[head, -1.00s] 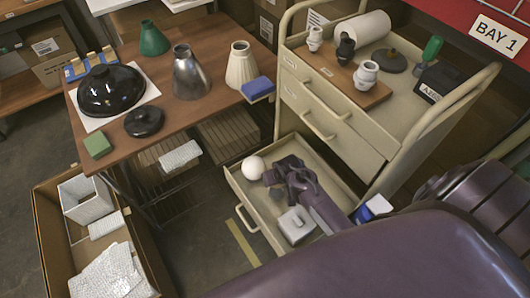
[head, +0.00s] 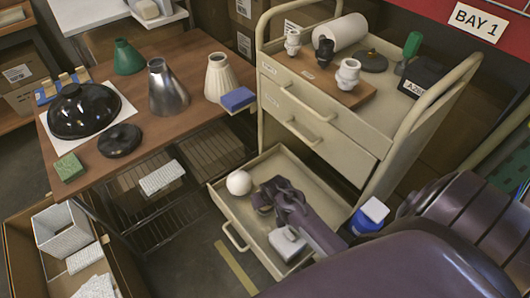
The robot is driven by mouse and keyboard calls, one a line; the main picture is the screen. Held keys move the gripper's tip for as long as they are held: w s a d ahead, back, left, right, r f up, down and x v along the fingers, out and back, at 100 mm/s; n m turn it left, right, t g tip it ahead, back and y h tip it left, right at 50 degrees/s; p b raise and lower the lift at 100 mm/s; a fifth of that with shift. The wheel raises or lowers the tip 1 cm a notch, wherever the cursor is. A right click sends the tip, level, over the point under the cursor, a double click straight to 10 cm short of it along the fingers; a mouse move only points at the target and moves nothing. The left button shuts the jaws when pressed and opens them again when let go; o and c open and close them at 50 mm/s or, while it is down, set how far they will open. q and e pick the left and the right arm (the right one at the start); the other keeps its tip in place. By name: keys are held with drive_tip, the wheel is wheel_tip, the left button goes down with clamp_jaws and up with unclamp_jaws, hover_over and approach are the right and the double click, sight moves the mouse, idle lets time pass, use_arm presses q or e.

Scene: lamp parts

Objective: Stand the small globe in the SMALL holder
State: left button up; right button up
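The small white round globe (head: 239,182) lies in the open bottom drawer (head: 222,207) of the beige cart, near its left corner. My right gripper (head: 258,196) is low in the drawer, just right of the globe. Its dark fingers are small and partly merged with the wrist, so I cannot see whether they are open or shut. A small gap seems to separate them from the globe. I cannot identify a holder marked SMALL. My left gripper is out of view.
A grey-white block (head: 287,243) lies in the drawer beside my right arm. On the cart top, a wooden board (head: 318,80) carries white and black fittings. A table (head: 140,135) with lamp shades stands left. A blue-and-white item (head: 370,215) is right of the drawer.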

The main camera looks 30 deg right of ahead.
drive_tip(key=shift+p, duration=0.45)
idle(0.5)
drive_tip(key=shift+f+b, duration=0.35)
drive_tip(key=shift+f, duration=0.35)
idle(0.7)
drive_tip(key=shift+f, duration=0.5)
idle(1.6)
drive_tip(key=o, duration=1)
drive_tip(key=shift+s+r, duration=0.1)
drive_tip(key=p+v, duration=0.1)
drive_tip(key=v, duration=0.6)
drive_tip(key=shift+r+p, duration=0.25)
drive_tip(key=shift+p, duration=0.1)
